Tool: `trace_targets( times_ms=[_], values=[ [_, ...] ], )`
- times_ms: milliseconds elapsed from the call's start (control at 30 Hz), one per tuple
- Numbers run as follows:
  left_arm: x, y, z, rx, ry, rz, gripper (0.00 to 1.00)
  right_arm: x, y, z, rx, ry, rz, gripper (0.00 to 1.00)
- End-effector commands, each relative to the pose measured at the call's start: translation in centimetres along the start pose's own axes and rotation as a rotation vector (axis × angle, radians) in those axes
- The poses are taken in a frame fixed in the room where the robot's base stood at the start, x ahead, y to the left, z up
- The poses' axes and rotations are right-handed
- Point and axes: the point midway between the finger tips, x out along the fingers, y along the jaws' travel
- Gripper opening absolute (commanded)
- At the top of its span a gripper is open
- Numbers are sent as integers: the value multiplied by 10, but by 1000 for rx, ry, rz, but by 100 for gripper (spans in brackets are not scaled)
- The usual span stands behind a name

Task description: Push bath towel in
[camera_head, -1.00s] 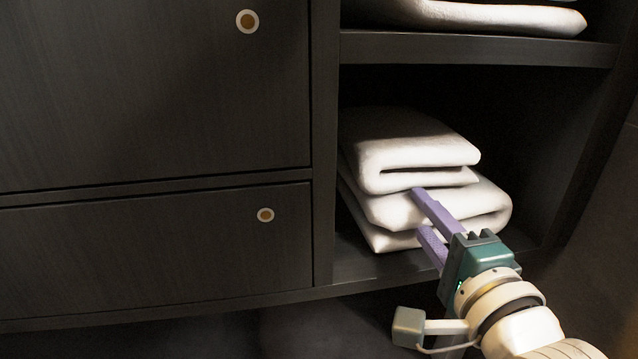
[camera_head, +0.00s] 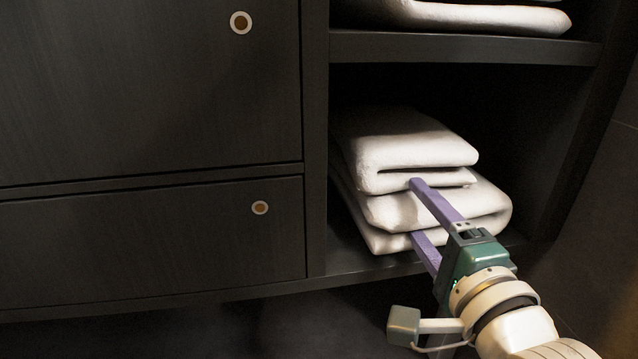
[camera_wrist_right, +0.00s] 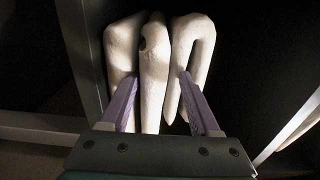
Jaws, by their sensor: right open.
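A stack of folded white bath towels (camera_head: 408,150) sits in the lower open compartment of the dark vanity. The lower towel (camera_head: 490,205) sticks out farther toward the front than the one on it. My right gripper (camera_head: 418,212) is open, its purple fingers apart, at the front of the stack. The upper finger overlaps the front folds, and the lower finger is near the bottom fold. In the right wrist view the folds (camera_wrist_right: 155,65) stand between and ahead of the two fingertips. Whether the fingers touch cloth is unclear. My left gripper is not in view.
A shelf board (camera_head: 465,48) lies above the stack, with another white towel (camera_head: 470,14) on it. Closed drawers with round knobs (camera_head: 260,208) are at the left. The compartment is free right of the stack, up to its side wall (camera_head: 580,150).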

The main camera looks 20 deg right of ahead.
Motion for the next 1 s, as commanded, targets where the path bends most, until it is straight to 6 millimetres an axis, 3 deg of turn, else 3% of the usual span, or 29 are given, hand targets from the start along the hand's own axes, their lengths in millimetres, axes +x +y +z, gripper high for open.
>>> trace_targets(
  times_ms=[167, 400, 600, 1000],
  values=[
    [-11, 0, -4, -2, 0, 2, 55, -15, 0, 0, -1, 0, 11, 67],
    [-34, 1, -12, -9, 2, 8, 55, -62, -2, 0, -1, 0, 11, 67],
    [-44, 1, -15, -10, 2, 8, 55, -90, -1, 0, 0, -1, 5, 67],
    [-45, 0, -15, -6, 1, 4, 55, -98, 0, 0, 0, 0, 0, 67]
  ],
)
